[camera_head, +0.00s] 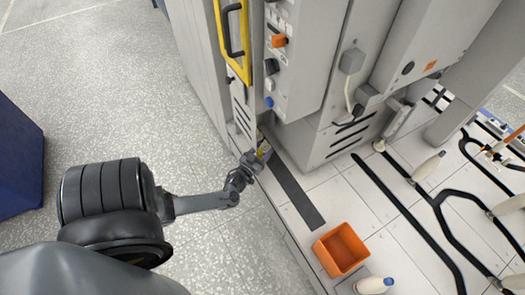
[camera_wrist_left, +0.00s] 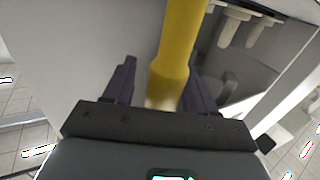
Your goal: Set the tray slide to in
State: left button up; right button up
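My left gripper (camera_head: 262,154) is low beside the grey machine's base, at the end of my arm coming in from the left. A small yellow part shows at its fingers there. In the left wrist view, a yellow bar with a rounded end (camera_wrist_left: 170,72) runs down between the two dark purple fingers of my left gripper (camera_wrist_left: 160,85). The fingers stand apart, with a gap on the bar's left side; whether the right finger touches it I cannot tell. Which part is the tray slide, and its setting, I cannot make out. My right gripper is not in view.
The grey machine (camera_head: 300,75) has a yellow frame (camera_head: 246,60) and knobs above my gripper. An orange bin (camera_head: 341,249) and a white bobbin (camera_head: 374,285) are at the lower right. Several bobbins stand along black lines at right. Speckled floor (camera_head: 100,90) is open at left.

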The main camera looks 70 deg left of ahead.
pick_arm(q)
jog(key=shift+s+d+r+p, duration=0.1)
jog(key=shift+s+d+p, duration=0.15)
jog(key=shift+s+p, duration=0.15)
jog(key=p+v, duration=0.3)
jog(key=v, duration=0.5)
jog(key=shift+p+v, duration=0.3)
jog(key=shift+v, duration=0.7)
jog(key=shift+c, duration=0.4)
